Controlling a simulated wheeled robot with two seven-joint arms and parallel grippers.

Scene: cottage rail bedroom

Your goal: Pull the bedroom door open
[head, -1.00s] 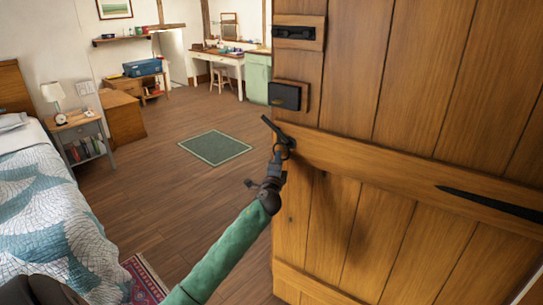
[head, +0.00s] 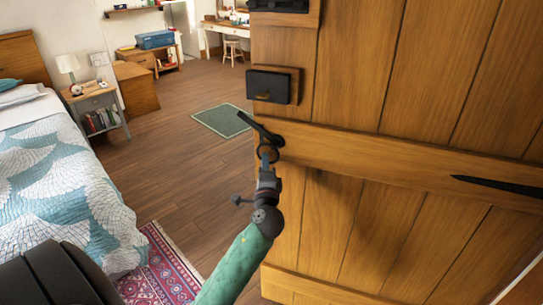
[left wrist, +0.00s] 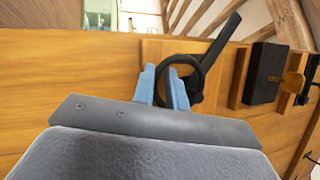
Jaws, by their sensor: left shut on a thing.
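The wooden plank door (head: 345,85) stands ajar and fills the right of the head view, with the room showing past its left edge. A black handle with a ring (head: 262,130) sits near that edge, below a dark lock box (head: 270,87). My left gripper (head: 267,168) is at the handle's ring. In the left wrist view its two blue fingers (left wrist: 166,88) are shut on the black ring (left wrist: 187,72), with the door's wood behind. My right gripper is not in view.
A bed (head: 60,185) with a patterned quilt stands at the left, beside a nightstand (head: 97,105) with a lamp. A red rug (head: 160,272) lies by the bed. A green mat (head: 220,119) lies on the open wooden floor. A desk and stool are at the back.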

